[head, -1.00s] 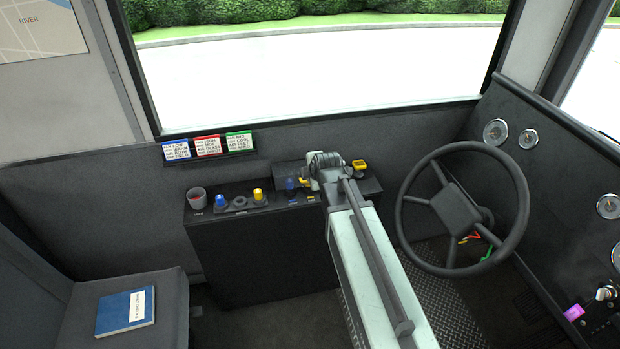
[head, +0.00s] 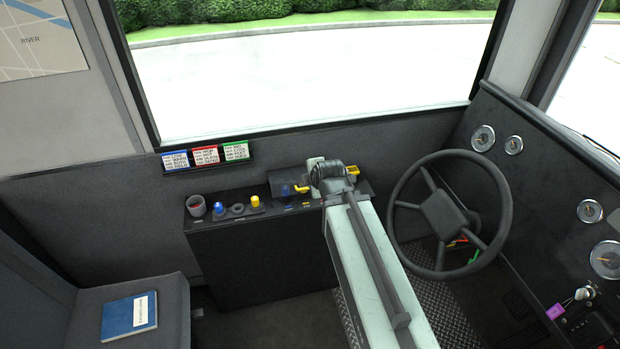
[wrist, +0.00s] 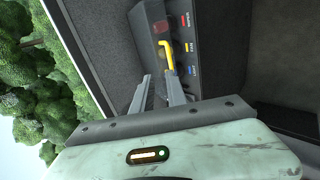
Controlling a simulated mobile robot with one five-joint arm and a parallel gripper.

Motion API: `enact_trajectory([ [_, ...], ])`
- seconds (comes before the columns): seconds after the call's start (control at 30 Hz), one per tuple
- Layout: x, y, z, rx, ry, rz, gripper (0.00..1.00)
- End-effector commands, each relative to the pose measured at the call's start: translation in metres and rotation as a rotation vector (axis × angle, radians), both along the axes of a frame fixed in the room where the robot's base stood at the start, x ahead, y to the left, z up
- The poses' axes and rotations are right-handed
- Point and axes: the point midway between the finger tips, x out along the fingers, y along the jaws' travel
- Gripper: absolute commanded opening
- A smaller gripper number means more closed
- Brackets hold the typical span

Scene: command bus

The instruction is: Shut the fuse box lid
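The fuse box (head: 284,182) appears to be the dark housing at the back of the console, partly hidden behind my arm. A dark raised panel there seems to be its lid, standing up; I cannot tell its exact angle. A yellow bent handle (wrist: 168,58) shows just beyond my fingertips in the wrist view, with a dark panel (wrist: 150,14) beside it. My gripper (wrist: 158,78) is open, its two grey fingers apart, with nothing visibly held. It also shows over the console in the head view (head: 330,172). Contact with the handle cannot be told.
The steering wheel (head: 403,205) stands close right of my arm. A blue book (head: 130,316) lies on the seat at left.

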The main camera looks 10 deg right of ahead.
Motion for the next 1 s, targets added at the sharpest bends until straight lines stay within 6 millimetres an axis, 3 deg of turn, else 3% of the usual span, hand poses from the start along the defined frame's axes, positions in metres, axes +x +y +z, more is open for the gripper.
enact_trajectory([
  [0.03, 0.0, 0.0, -0.001, 0.001, 0.001, -0.001, 0.07],
  [0.07, -0.001, 0.0, -0.001, 0.007, 0.007, -0.008, 0.0],
  [0.17, -0.011, -0.006, -0.011, 0.08, 0.074, -0.1, 0.0],
  [0.23, -0.027, -0.014, -0.024, 0.184, 0.175, -0.252, 0.0],
  [0.4, -0.088, -0.039, -0.057, 0.446, 0.466, -0.823, 0.0],
  [0.5, -0.122, -0.051, -0.066, 0.53, 0.577, -1.158, 0.0],
  [0.63, -0.153, -0.06, -0.069, 0.571, 0.644, -1.466, 0.0],
  [0.77, -0.165, -0.061, -0.07, 0.579, 0.66, -1.587, 0.0],
  [1.0, -0.165, -0.061, -0.07, 0.581, 0.66, -1.594, 0.0],
])
